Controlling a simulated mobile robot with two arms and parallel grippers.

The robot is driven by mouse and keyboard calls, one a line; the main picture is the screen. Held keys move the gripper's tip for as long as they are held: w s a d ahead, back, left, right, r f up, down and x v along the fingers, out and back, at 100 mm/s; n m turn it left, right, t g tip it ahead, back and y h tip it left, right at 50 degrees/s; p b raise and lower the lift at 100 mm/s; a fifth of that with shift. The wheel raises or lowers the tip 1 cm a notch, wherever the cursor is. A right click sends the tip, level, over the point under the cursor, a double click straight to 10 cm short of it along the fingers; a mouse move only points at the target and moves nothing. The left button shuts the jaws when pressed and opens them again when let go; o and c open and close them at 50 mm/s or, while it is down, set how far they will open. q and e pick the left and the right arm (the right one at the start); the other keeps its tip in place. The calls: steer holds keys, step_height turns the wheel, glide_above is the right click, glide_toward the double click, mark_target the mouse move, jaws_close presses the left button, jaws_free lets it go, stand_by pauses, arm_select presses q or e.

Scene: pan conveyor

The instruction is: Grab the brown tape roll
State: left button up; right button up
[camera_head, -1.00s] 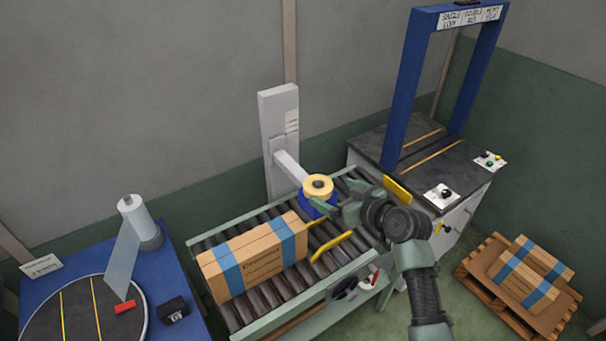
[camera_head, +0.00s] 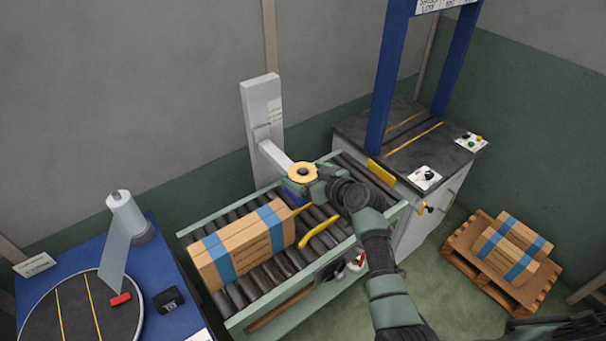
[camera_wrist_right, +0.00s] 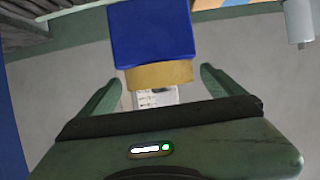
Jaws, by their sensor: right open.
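The brown tape roll (camera_head: 302,173) shows as a tan ring on a blue block at the end of the pale arm of a grey post, above the conveyor. My right gripper (camera_head: 315,187) is open right beside it. In the right wrist view the roll (camera_wrist_right: 158,76) lies between the two green fingers of the right gripper (camera_wrist_right: 159,86), with a visible gap on each side. The blue block (camera_wrist_right: 152,32) is just beyond the roll. My left gripper is not in view.
A taped cardboard box (camera_head: 240,247) lies on the roller conveyor (camera_head: 277,271), close to the post (camera_head: 262,112). Yellow bars (camera_head: 318,234) stand near my right wrist. A blue-framed machine (camera_head: 400,150) is behind to the right. A pallet with boxes (camera_head: 497,268) is at the far right.

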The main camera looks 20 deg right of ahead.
steer(key=c, duration=1.4)
steer(key=shift+c, duration=0.5)
steer(key=shift+r, duration=0.15)
